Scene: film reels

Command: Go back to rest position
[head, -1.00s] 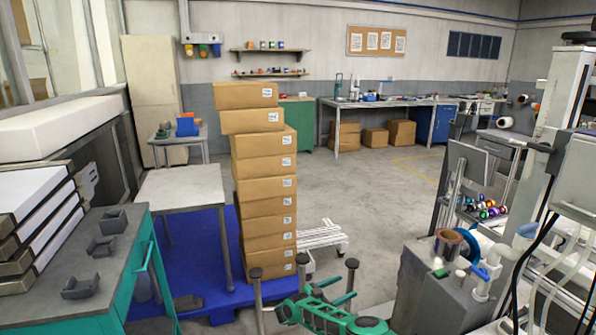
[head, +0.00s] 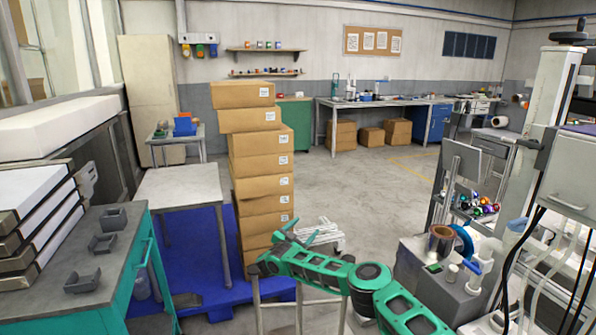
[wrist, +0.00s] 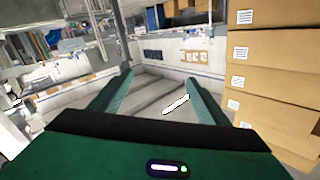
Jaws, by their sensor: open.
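My gripper (wrist: 158,80) shows in the wrist view, with its two green fingers spread apart and nothing between them. In the head view my green arm reaches in from the bottom right and extends left in front of the stack of cardboard boxes (head: 263,165).
A grey machine with a copper-coloured reel (head: 441,241) stands right of my arm. A pale table (head: 180,185) and a teal workbench (head: 100,255) are on the left. A blue pallet (head: 205,275) lies on the floor. Open floor (head: 360,190) lies beyond the arm.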

